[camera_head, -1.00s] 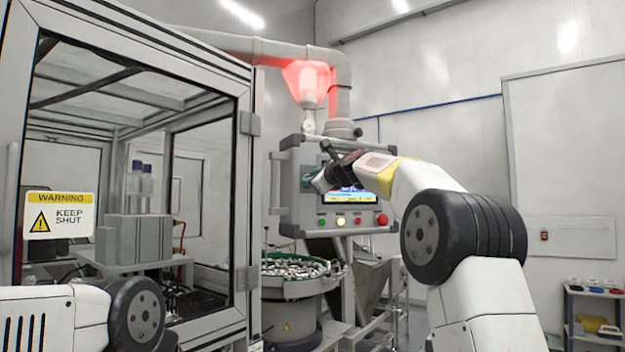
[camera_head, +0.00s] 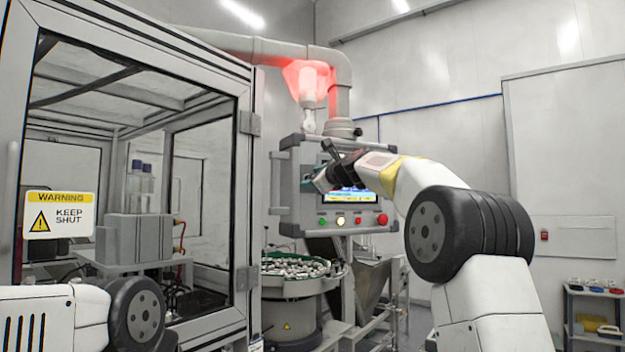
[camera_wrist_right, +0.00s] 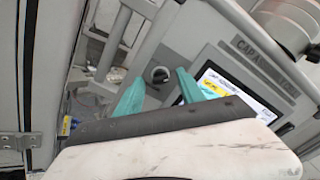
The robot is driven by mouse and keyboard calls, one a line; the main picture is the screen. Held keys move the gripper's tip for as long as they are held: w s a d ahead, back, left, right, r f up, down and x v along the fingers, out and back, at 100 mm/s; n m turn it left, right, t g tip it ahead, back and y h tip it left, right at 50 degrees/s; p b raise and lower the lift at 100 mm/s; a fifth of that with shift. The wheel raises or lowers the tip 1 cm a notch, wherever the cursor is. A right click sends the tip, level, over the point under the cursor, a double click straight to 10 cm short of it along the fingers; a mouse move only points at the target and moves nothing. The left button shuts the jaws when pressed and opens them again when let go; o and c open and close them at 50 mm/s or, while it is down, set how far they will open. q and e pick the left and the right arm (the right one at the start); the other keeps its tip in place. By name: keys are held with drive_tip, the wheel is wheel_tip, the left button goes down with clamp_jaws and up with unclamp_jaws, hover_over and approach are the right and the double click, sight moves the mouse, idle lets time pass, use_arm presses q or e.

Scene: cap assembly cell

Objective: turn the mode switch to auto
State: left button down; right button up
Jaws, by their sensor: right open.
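The control panel (camera_head: 297,215) hangs on its arm in the middle of the head view. The mode switch (camera_wrist_right: 160,74), a small round dark knob with a light ring, shows on the panel face left of the screen in the right wrist view. Which way it points is too small to tell. My right gripper (camera_head: 320,178) is in front of the panel's left part and hides the switch in the head view. In the wrist view, its two teal fingers (camera_wrist_right: 159,88) are apart and empty, one on each side of the switch; contact cannot be seen. My left gripper is out of view.
The lit screen (camera_head: 350,195) sits beside the right gripper. Below it are a green button (camera_head: 322,221), a white button (camera_head: 340,221) and a red button (camera_head: 382,219). A glass enclosure (camera_head: 245,200) stands left; a parts bowl (camera_head: 300,287) is below the panel.

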drive_tip(key=v, duration=0.7)
drive_tip(key=shift+s, duration=0.15)
drive_tip(key=s+d+f+n+g+h, duration=0.2)
drive_tip(key=s+f+n, duration=0.5)
drive_tip(key=s+f, duration=0.6)
drive_tip(key=s+d+f+n+g+h, duration=0.2)
drive_tip(key=s+d+f+n+g, duration=0.2)
drive_tip(key=s+f+n, duration=0.4)
drive_tip(key=s+d+f+n+g+h, duration=0.2)
drive_tip(key=s+d+f+n, duration=0.3)
drive_tip(key=s+f, duration=1.3)
drive_tip(key=shift+s+n+g, duration=0.7)
drive_tip(key=shift+n+g, duration=0.2)
drive_tip(key=shift+n, duration=0.3)
